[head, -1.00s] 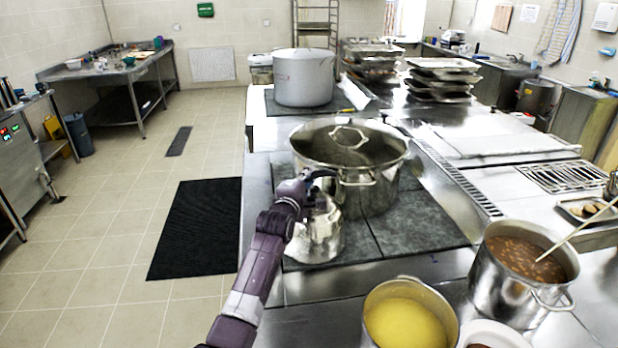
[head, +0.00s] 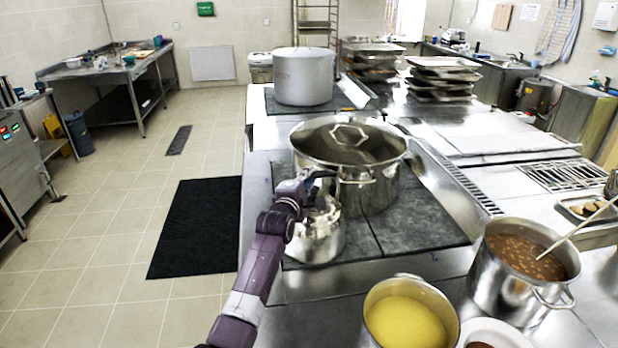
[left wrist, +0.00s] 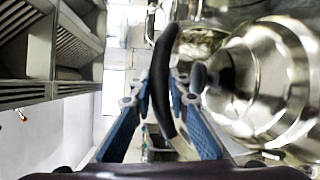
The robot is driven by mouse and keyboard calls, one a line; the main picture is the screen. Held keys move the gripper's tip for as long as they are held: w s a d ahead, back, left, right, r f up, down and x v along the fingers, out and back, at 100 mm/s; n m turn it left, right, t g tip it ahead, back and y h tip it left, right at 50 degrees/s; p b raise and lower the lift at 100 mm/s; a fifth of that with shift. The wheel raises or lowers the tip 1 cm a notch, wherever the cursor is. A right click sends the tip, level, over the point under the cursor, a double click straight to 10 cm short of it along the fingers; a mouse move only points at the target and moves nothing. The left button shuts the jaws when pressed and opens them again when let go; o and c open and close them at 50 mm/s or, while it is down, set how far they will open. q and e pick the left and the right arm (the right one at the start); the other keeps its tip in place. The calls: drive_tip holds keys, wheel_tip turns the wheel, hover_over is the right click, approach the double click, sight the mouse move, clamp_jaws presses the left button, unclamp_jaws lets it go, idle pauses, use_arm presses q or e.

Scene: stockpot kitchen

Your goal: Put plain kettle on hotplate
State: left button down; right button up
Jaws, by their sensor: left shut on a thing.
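The plain kettle (head: 318,242) is shiny steel with a black handle. It is upright over the near left part of the dark hotplate (head: 415,225), close in front of the large lidded pot. I cannot tell whether its base touches the plate. My left gripper (head: 312,184) is above the kettle, shut on its handle. In the left wrist view the black handle (left wrist: 162,80) runs between the two blue fingers of my left gripper (left wrist: 160,98), with the kettle body (left wrist: 268,85) to the right. My right gripper is not in view.
The large lidded stockpot (head: 365,190) stands right behind the kettle. A pot of yellow food (head: 405,322) and a pot of brown stew (head: 520,265) stand at the near right. A grey pot (head: 303,78) is at the back. The hotplate's right part is clear.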

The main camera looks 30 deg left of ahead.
use_arm(q)
drive_tip(key=c, duration=2.1)
unclamp_jaws()
drive_tip(key=shift+r, duration=0.6)
drive_tip(key=o, duration=0.3)
drive_tip(key=shift+s, duration=0.1)
drive_tip(key=shift+o, duration=0.2)
drive_tip(key=shift+s+d+f, duration=0.15)
drive_tip(key=shift+s+f, duration=0.05)
drive_tip(key=shift+f, duration=0.6)
drive_tip(key=r+v, duration=0.1)
drive_tip(key=v, duration=1.1)
drive_tip(key=shift+w, duration=0.1)
